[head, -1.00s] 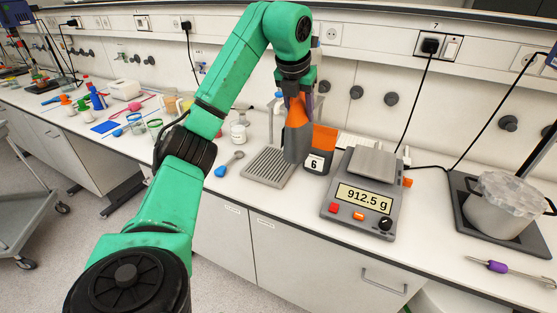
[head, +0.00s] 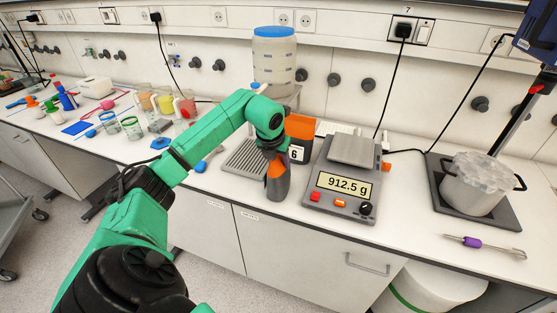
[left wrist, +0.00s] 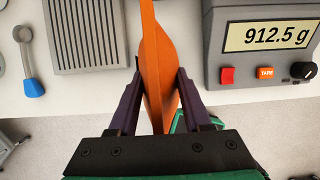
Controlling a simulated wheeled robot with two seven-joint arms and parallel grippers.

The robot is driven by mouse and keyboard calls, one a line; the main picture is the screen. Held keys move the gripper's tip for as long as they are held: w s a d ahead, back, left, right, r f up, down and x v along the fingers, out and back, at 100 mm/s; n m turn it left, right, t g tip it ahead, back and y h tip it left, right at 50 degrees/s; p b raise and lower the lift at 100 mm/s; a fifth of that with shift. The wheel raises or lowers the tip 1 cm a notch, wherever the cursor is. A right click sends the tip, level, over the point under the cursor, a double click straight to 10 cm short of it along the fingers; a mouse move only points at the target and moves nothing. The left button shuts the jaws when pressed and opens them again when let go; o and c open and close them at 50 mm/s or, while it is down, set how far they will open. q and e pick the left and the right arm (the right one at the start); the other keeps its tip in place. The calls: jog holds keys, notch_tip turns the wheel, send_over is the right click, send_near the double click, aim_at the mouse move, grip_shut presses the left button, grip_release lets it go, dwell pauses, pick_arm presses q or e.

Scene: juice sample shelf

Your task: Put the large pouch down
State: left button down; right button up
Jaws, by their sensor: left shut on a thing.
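The large pouch (head: 278,187), orange at the top and grey below in the head view, hangs roughly upright from my left gripper (head: 273,160). In the left wrist view the pouch (left wrist: 155,55) shows edge-on as an orange sheet between the two dark fingers of the left gripper (left wrist: 158,88), which are shut on it. The pouch is at the bench's front edge, between the grey ribbed rack (head: 243,160) and the scale (head: 341,187). I cannot tell whether its bottom touches the bench. My right gripper is not in view.
The scale reads 912.5 g, with a bare pan (head: 354,148). A dark and orange bin marked 6 (head: 297,154) stands behind the pouch. A blue-handled spoon (head: 201,166) lies left of the rack. A covered pot (head: 472,185) stands at right. Several beakers stand at left.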

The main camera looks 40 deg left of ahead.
pick_arm(q)
jog(key=shift+c, duration=1.7)
grip_release()
jog(key=shift+s+d, duration=0.1)
jog(key=shift+r, duration=0.1)
jog(key=shift+r, duration=0.15)
jog(key=b+v, duration=0.2)
jog(key=v, duration=0.9)
jog(key=shift+s+r+b, duration=0.2)
jog(key=shift+r+b, duration=0.1)
jog(key=shift+r, duration=0.05)
